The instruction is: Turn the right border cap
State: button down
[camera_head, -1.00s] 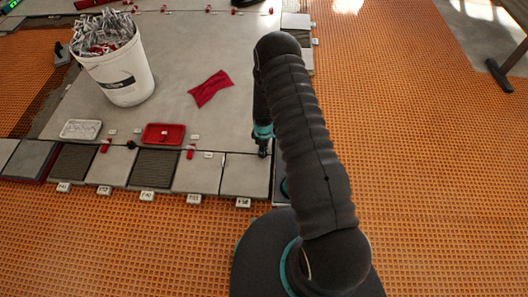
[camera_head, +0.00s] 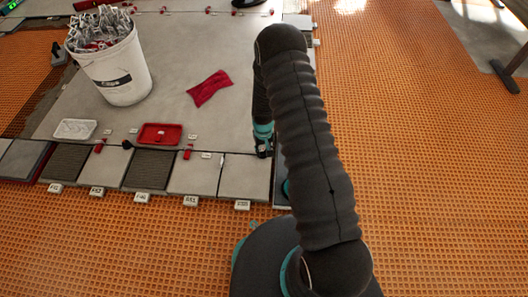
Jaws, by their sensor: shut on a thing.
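My gripper (camera_head: 263,152) points down at the right end of the front tile row, on the edge where the row meets the large grey slab. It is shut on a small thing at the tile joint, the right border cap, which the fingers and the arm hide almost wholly. Which way the cap is turned cannot be seen. Other red caps (camera_head: 188,152) stand upright on joints further left along the row, apart from the gripper.
A white bucket (camera_head: 124,78) full of grey and red clips stands on the slab. A red cloth (camera_head: 209,88), a red tray (camera_head: 160,134) and a white tray (camera_head: 75,129) lie there too. Numbered white tags (camera_head: 242,205) line the front edge.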

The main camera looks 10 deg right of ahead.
aim_at(263, 151)
jog(key=m+b, duration=0.1)
jog(key=m, duration=0.4)
jog(key=shift+s+a+f+m+b, duration=0.1)
jog(key=shift+f+m+b, duration=0.05)
jog(key=shift+m+b, duration=0.5)
jog(key=shift+m, duration=1.85)
jog(key=c, duration=0.8)
grip_release()
jog(key=shift+r, duration=0.2)
jog(key=shift+r, duration=0.25)
notch_tip(263, 151, up, 11)
jog(key=shift+r, duration=0.2)
